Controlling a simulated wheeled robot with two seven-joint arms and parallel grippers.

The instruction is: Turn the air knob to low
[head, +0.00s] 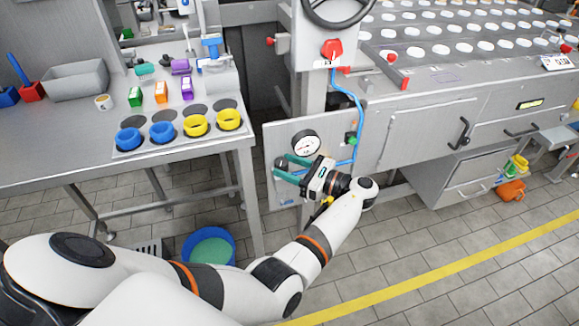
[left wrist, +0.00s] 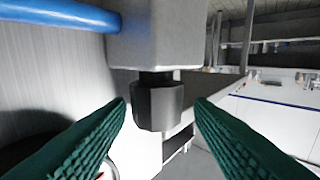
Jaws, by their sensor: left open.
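The air knob (left wrist: 157,103) is a dark, faceted cylinder under a grey block (left wrist: 158,35) in the left wrist view. In the head view a dark piece that looks like the knob (head: 281,163) shows at the left of the panel (head: 270,137), partly covered by the gripper. My left gripper (head: 284,166) is open, its teal fingers pointing left below the gauge (head: 306,144). In the left wrist view its fingertips stand on either side of the knob, with visible gaps. I cannot make out any low mark. My right gripper is not in view.
A blue air tube (head: 359,112) runs down beside the panel, past a green button (head: 351,138). A red knob (head: 332,49) is above. A steel table (head: 60,130) with cups and boxes stands left, a blue bucket (head: 209,247) on the floor. The front floor is open.

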